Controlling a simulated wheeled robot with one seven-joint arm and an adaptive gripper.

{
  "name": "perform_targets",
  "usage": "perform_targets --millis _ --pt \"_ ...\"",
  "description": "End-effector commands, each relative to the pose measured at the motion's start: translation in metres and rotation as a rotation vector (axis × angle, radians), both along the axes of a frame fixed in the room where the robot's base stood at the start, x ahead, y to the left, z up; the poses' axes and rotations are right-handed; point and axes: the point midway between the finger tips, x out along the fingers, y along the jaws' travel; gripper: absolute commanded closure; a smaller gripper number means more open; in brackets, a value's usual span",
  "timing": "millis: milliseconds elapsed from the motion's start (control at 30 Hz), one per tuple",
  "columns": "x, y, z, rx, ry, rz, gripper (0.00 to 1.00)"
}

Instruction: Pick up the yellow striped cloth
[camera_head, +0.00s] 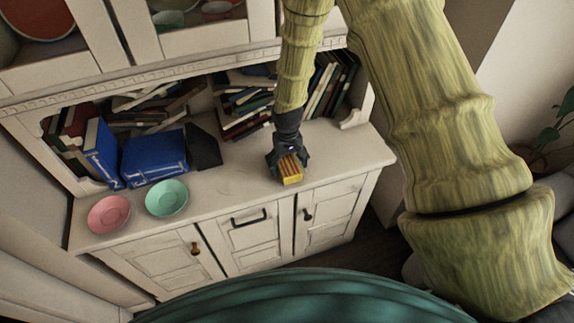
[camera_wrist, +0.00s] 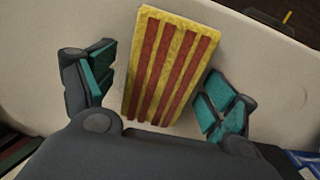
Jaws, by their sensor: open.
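The yellow striped cloth (camera_head: 291,170) is a small block-like folded piece with red-brown stripes. It lies on the white cabinet's top near its front edge. In the wrist view the cloth (camera_wrist: 170,68) lies between the two spread fingers, with a gap on each side. My gripper (camera_head: 287,157) is open and points down at the cloth in the head view, partly covering its far end. In the wrist view my gripper (camera_wrist: 160,92) shows teal finger pads, one on each side of the cloth. Neither pad visibly touches it.
A pink bowl (camera_head: 109,214) and a mint green bowl (camera_head: 167,198) stand at the left of the cabinet top (camera_head: 225,185). Blue books (camera_head: 155,156) and several leaning books line the back shelf. Bare surface lies left and right of the cloth. A plant (camera_head: 562,125) is at far right.

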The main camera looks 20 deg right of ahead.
Motion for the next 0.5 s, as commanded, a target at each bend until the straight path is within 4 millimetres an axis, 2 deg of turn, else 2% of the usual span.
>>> perform_targets --millis 133,167,367,500 --pt "0.0001 0.0001 0.0 0.0 0.0 0.0 0.14" --pt "0.0001 0.0001 0.0 0.0 0.0 0.0 0.18" --pt "0.0001 0.0002 0.0002 0.0 0.0 0.0 0.54" --pt "0.0002 0.0002 0.0003 0.0 0.0 0.0 0.61"
